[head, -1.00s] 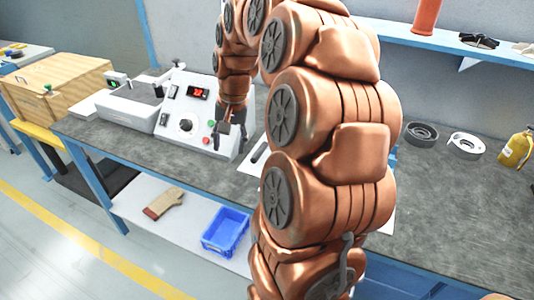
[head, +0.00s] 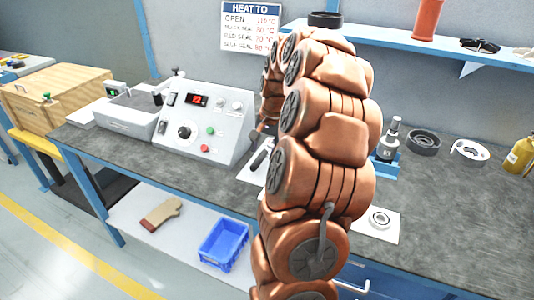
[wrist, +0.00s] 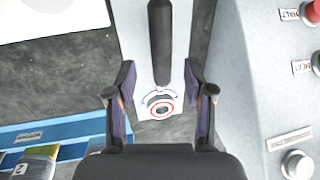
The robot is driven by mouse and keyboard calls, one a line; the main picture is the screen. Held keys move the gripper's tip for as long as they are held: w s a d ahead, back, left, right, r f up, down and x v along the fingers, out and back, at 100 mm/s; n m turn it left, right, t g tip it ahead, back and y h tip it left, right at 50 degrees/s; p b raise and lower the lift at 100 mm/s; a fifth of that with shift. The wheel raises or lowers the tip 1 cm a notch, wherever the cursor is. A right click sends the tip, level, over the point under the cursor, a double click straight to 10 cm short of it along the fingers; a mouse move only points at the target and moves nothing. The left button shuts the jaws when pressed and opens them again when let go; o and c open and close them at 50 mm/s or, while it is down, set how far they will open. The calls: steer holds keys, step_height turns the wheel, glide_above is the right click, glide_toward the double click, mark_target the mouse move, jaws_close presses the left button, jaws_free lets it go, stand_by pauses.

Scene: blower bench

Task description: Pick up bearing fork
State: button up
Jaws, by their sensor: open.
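The tool with a black handle, which I take as the bearing fork (wrist: 160,45), lies on a light strip on the bench in the wrist view. Its handle points away from my gripper. A small ring with a red band (wrist: 162,109) sits at its near end; I cannot tell if the fork's tines hold it. My gripper (wrist: 163,100) is open, with one finger on each side of the strip, apart from the handle. In the head view the black handle (head: 259,160) shows beside my arm, which hides my gripper.
The control box (head: 205,115) with buttons stands close left of the tool; it also shows at the right in the wrist view (wrist: 265,70). A blue fixture (head: 388,163), a dark ring (head: 424,142) and a bearing on a white card (head: 379,218) lie right of my arm.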

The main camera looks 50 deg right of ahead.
mark_target(262, 154)
steer(key=shift+w+a+f, duration=0.1)
steer(key=shift+w+f, duration=0.15)
steer(key=shift+f, duration=0.7)
steer(key=shift+w+a+f, duration=0.1)
steer(key=shift+w+f, duration=0.1)
steer(key=shift+f, duration=0.75)
jaws_close()
